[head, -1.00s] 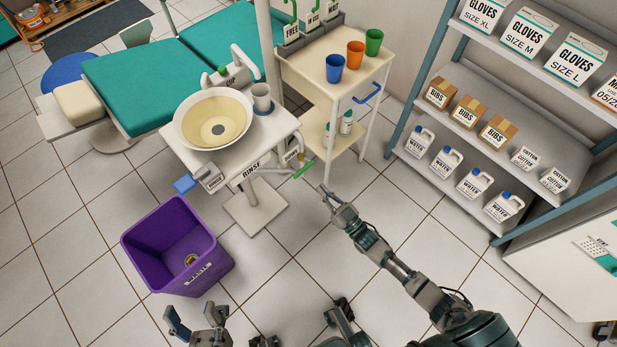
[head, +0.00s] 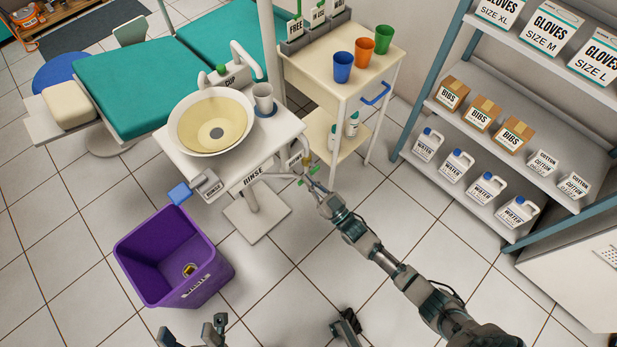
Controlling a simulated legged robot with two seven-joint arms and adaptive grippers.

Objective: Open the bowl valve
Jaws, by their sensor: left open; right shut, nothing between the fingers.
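The rinse unit (head: 181,153) carries a pale yellow bowl (head: 232,122) with a dark drain. At its right front corner is a valve with a green lever (head: 313,170), which my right gripper partly hides. I cannot read the small label beside it or tell whether the valve is open. My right gripper (head: 311,181) is shut with nothing held, its fingertips at the lever; contact cannot be told. A blue handle (head: 180,193) sticks out at the unit's left front, beside a grey labelled box (head: 207,185). My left gripper (head: 192,335) is open and empty at the bottom edge.
A purple waste bin (head: 165,260) stands left of the unit. A cart (head: 312,62) with blue, orange and green cups stands behind the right gripper. A shelf (head: 480,140) with gloves, bibs and water jugs is at right. Tiled floor is open in front.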

